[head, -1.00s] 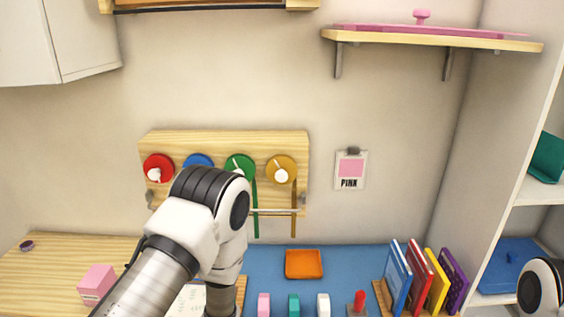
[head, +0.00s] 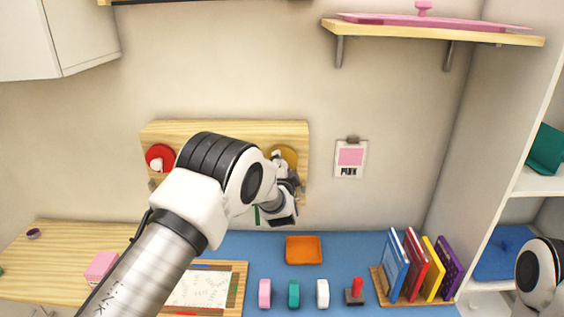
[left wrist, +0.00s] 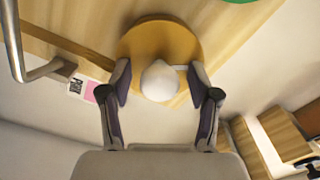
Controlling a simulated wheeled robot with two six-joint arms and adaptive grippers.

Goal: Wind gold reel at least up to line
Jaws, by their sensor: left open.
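The gold reel (head: 287,153) is on the right end of the wooden wall board (head: 230,128), partly hidden by my left arm in the head view. The left wrist view shows it large as a gold disc (left wrist: 152,38) with a white knob (left wrist: 160,82). My left gripper (head: 290,181) is at the reel. In the left wrist view its open fingers (left wrist: 159,72) stand on either side of the knob, with gaps visible. The gold strip and most of the line bar are hidden in the head view. My right gripper is out of view.
The red reel (head: 160,157) is at the board's left; the blue and green reels are hidden behind my arm. A metal bar (left wrist: 45,70) stands off the board. Below are an orange tray (head: 303,250), several stamps and upright books (head: 418,265). A pink card (head: 350,158) hangs right.

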